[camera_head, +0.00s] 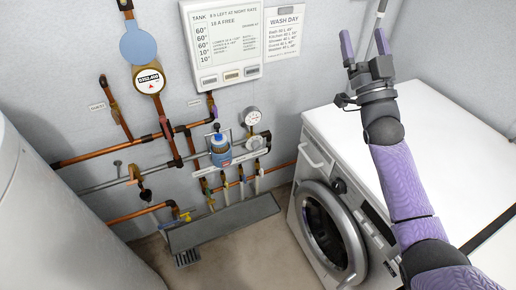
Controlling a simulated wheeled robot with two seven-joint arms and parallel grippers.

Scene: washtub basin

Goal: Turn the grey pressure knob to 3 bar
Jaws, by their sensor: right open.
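A blue and white fitting (220,150) sits on the pipework at the middle of the wall. A small dark grey knob (217,127) tops it; its setting is too small to read, and I cannot tell for sure that it is the pressure knob. A round white pressure gauge (252,117) is just right of it; its reading is not legible. My right gripper (365,44) is open and empty, raised above the washing machine, well to the upper right of the fitting and touching nothing. My left gripper is not in view.
A white washing machine (410,125) stands at right, under my right arm. A large white tank (50,230) fills the left edge. Copper pipes (100,153), a round water meter (149,81) and a notice panel (228,40) are on the wall. A grey trough (225,222) lies below the valves.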

